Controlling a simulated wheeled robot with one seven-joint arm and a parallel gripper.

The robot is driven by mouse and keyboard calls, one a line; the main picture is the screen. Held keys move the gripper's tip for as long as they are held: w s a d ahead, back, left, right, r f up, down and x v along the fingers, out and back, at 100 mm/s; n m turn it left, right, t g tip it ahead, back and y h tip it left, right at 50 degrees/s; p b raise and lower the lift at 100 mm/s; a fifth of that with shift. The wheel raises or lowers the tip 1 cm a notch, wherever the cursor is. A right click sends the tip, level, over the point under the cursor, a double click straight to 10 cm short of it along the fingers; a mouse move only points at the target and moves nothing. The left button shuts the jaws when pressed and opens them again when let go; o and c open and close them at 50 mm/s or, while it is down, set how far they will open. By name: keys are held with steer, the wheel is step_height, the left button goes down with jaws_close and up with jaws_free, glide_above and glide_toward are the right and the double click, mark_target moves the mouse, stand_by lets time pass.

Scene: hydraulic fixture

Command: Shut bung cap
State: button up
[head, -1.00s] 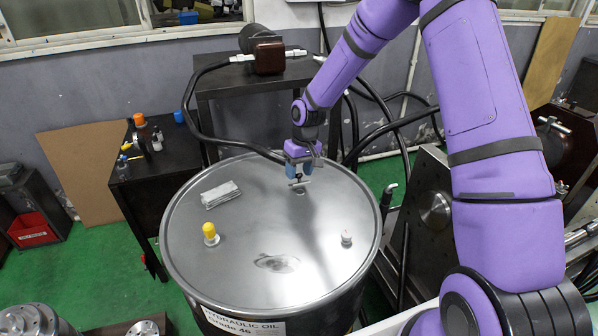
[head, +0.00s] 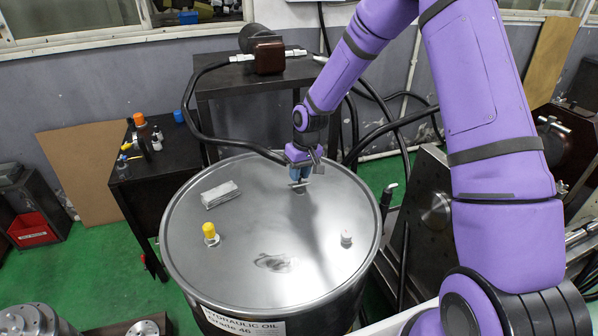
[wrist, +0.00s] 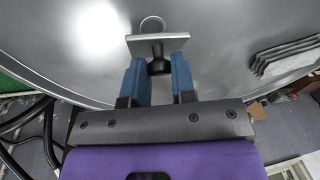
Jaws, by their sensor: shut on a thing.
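A large steel drum (head: 180,265) stands in the middle of the head view. My gripper (head: 301,173) is over the far part of its lid. Its two blue fingers (wrist: 160,75) are shut on a grey T-shaped piece (head: 300,184), apparently the bung cap. In the wrist view this piece (wrist: 158,44) shows a flat crossbar and a dark round stem between the fingers. A thin ring on the lid shows just beyond the crossbar in the wrist view. I cannot tell whether the piece touches the lid.
A dark bench (head: 250,84) with a black hose (head: 190,95) stands behind. A side table (head: 165,165) holds small bottles. The lid's front is mostly clear.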

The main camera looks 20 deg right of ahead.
steer(key=s+t, duration=0.1)
steer(key=f+t, duration=0.1)
steer(key=t, duration=0.1)
steer(key=shift+s, duration=0.4)
steer(key=shift+s+f+n+t, duration=0.15)
steer(key=shift+s+f+t, duration=0.2)
steer(key=shift+t, duration=0.6)
steer(key=shift+s+f+n+t, duration=0.15)
steer(key=shift+s+f+t, duration=0.15)
steer(key=shift+t, duration=0.65)
steer(key=o, duration=0.9)
steer(key=shift+r, duration=0.1)
steer(key=v, duration=1)
steer(key=shift+s+d+r, duration=0.1)
steer(key=shift+r, duration=0.15)
